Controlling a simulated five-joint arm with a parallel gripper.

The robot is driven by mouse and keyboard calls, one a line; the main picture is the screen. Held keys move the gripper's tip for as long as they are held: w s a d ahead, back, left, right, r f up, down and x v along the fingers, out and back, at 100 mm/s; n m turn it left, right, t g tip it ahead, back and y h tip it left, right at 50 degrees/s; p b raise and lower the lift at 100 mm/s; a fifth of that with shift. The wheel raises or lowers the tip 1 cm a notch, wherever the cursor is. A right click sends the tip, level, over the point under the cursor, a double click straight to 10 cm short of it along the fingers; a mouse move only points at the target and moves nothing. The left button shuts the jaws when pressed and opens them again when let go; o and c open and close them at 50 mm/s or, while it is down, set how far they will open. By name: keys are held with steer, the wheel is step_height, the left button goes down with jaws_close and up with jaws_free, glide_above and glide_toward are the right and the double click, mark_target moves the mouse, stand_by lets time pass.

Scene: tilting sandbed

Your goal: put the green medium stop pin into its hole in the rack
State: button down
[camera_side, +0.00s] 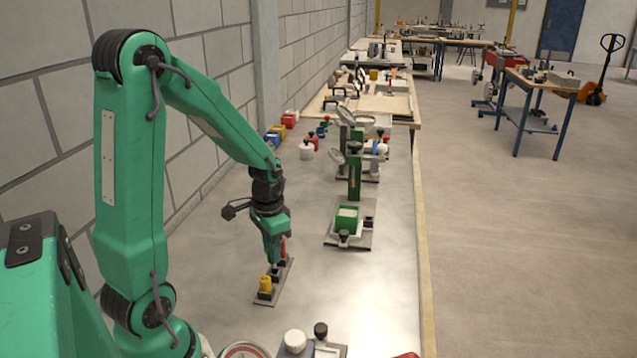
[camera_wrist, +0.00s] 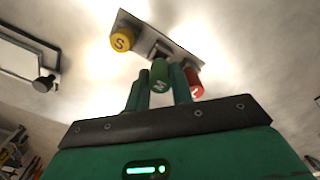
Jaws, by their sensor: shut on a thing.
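The green medium stop pin (camera_wrist: 160,76), marked M, is between the two fingers of my gripper (camera_wrist: 160,92) in the wrist view. My gripper (camera_side: 275,256) is shut on it, low over the rack (camera_side: 262,298) in the side view. The rack (camera_wrist: 127,19) is a narrow grey plate. A yellow pin (camera_wrist: 122,41), marked S, stands at one end, and a red pin (camera_wrist: 194,84) stands at the other. The green pin is between them. The gripper hides the green pin in the side view. I cannot tell whether its lower end is in the hole.
A green stand with a grey base (camera_side: 348,238) is to the right of the rack. Red, blue and yellow items (camera_side: 289,120) stand farther back by the block wall.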

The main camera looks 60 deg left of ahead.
steer(key=shift+f, duration=1.65)
stand_by(0.4)
steer(key=c, duration=1.1)
jaws_free()
steer(key=shift+c, duration=0.2)
steer(key=shift+r, duration=0.2)
steer(key=shift+r, duration=3.75)
steer(key=shift+d, duration=0.1)
steer(key=s+d+r+t, duration=0.2)
steer(key=s+d+r, duration=0.1)
steer(key=d+r, duration=0.3)
steer(key=s+d+r+t, duration=0.3)
steer(key=d+r, duration=0.4)
steer(key=shift+d+t, duration=0.3)
